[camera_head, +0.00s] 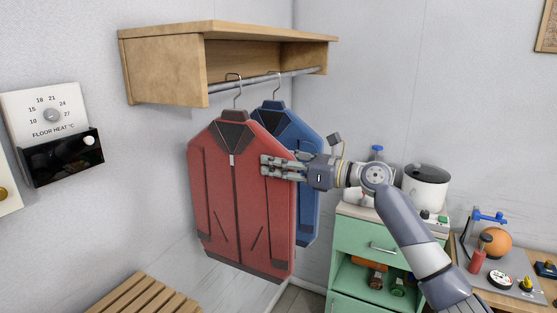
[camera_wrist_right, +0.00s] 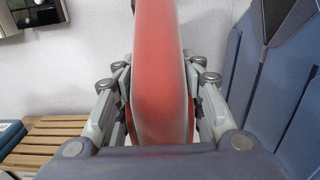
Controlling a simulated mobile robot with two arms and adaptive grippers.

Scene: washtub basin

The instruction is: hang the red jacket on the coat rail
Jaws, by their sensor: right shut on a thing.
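The red jacket (camera_head: 225,205) is upright on a wire hanger below the shelf in the head view. Its hook reaches the coat rail (camera_head: 262,81); I cannot tell whether the hook bears on it. My right gripper (camera_head: 268,165) is shut on the jacket's right edge at upper-side height. In the right wrist view the red jacket (camera_wrist_right: 160,75) stands edge-on between the fingers of my right gripper (camera_wrist_right: 160,95). A blue jacket (camera_head: 300,135) hangs on the rail behind and to the right, partly hidden by the red one. My left gripper is not in view.
The wooden shelf (camera_head: 165,70) carries the rail. A slatted bench (camera_head: 150,296) is below left. A green cabinet (camera_head: 362,235) with a white pot (camera_head: 425,185) stands right of the jackets. A floor-heat panel (camera_head: 45,115) is on the left wall.

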